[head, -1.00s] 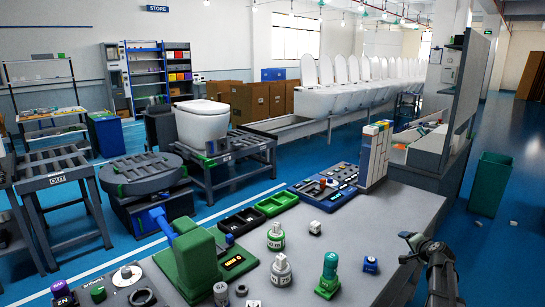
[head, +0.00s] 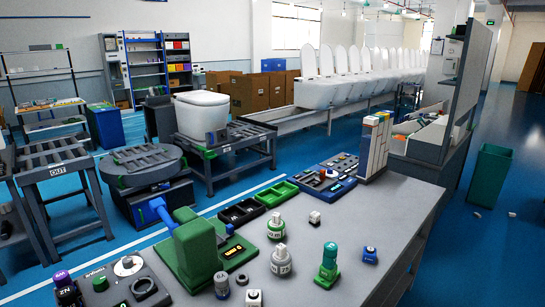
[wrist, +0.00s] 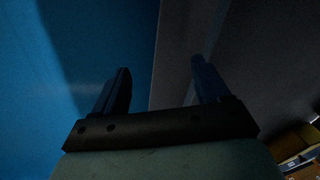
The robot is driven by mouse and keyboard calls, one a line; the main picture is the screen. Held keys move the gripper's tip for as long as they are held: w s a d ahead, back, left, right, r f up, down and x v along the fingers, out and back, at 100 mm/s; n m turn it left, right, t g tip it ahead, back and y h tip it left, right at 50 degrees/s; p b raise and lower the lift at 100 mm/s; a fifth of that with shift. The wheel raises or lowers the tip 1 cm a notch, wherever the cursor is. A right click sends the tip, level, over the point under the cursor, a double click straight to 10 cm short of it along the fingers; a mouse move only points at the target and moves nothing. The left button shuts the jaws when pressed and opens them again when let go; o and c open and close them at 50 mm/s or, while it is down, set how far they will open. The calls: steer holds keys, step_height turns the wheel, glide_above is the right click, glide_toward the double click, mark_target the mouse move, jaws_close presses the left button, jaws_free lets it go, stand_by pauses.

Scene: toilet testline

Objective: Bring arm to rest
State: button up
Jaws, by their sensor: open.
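My gripper (wrist: 160,82) shows in the wrist view with its two dark fingers spread wide apart and nothing between them. Behind the fingers are a blue surface on the left and a dark grey surface on the right. The wrist view is dim, and I cannot tell how far off these surfaces are. My arm and gripper do not show in the head view now.
A green bin (head: 490,175) stands right of the bench.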

steer(key=s+a+f+n+g, duration=0.1)
steer(key=s+a, duration=0.3)
steer(key=s, duration=0.6)
steer(key=s+a+f+n+g+h, duration=0.1)
steer(key=s+a+f+n+g, duration=0.1)
steer(key=s, duration=0.8)
steer(key=s+a+f+n+g, duration=0.2)
steer(key=s+a+g, duration=0.3)
steer(key=s, duration=0.5)
steer(key=shift+s+a+f, duration=0.15)
steer(key=shift+a+f, duration=0.6)
steer(key=shift+a, duration=0.35)
